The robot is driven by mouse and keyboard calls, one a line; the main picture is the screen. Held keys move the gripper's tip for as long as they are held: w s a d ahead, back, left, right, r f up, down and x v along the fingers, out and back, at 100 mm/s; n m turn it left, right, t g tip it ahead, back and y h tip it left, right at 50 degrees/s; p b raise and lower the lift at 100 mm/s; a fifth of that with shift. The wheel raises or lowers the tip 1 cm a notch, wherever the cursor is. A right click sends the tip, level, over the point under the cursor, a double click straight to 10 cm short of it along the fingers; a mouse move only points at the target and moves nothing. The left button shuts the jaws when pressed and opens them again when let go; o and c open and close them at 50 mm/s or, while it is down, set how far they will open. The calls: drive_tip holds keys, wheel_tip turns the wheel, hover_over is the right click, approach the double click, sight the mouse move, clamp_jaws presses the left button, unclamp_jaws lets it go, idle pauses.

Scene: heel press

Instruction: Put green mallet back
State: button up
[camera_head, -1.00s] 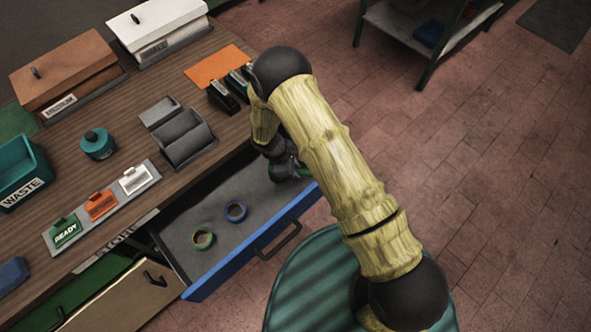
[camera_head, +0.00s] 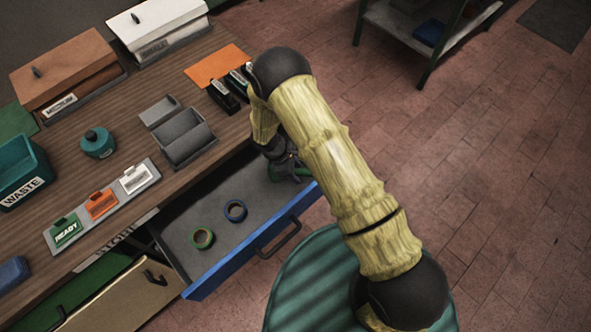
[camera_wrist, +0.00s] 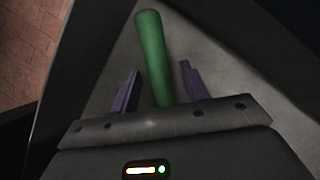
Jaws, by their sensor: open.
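The green mallet (camera_wrist: 151,55) shows in the wrist view as a green handle lying on the grey drawer floor. The handle runs between the two fingers of my gripper (camera_wrist: 157,88), with a gap on each side. My gripper is open. The mallet's head is hidden behind the gripper body in that view. In the head view my gripper (camera_head: 287,168) is down at the right end of the open drawer (camera_head: 240,250), mostly behind my arm. A bit of green shows under it there.
A green tape roll (camera_head: 202,238) and a blue tape roll (camera_head: 235,210) lie in the drawer. The bench above holds a grey tray (camera_head: 185,138), dark upright holders (camera_head: 222,95), an orange mat (camera_head: 217,65) and a teal waste bin (camera_head: 22,170). A green round stool (camera_head: 310,285) stands in front.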

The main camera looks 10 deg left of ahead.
sight(300, 170)
drive_tip(key=b+v, duration=0.1)
drive_tip(key=v, duration=1.1)
drive_tip(key=shift+b, duration=0.4)
drive_tip(key=shift+d, duration=0.1)
drive_tip(key=shift+w+d+r, duration=0.15)
drive_tip(key=shift+d+r, duration=0.1)
drive_tip(key=d+r+m+y, duration=0.3)
drive_tip(key=d+r+m, duration=0.6)
drive_tip(key=d+r, duration=0.4)
drive_tip(key=s+d+r+m+t+y, duration=0.1)
drive_tip(key=s+d+r+m+t, duration=0.1)
drive_tip(key=s+d+r+m, duration=0.5)
drive_tip(key=s+d+m, duration=0.2)
drive_tip(key=d+m, duration=0.1)
drive_tip(key=d, duration=0.2)
drive_tip(key=shift+d+r+y, duration=0.15)
drive_tip(key=shift+d+y, duration=0.1)
drive_tip(key=shift+y, duration=0.15)
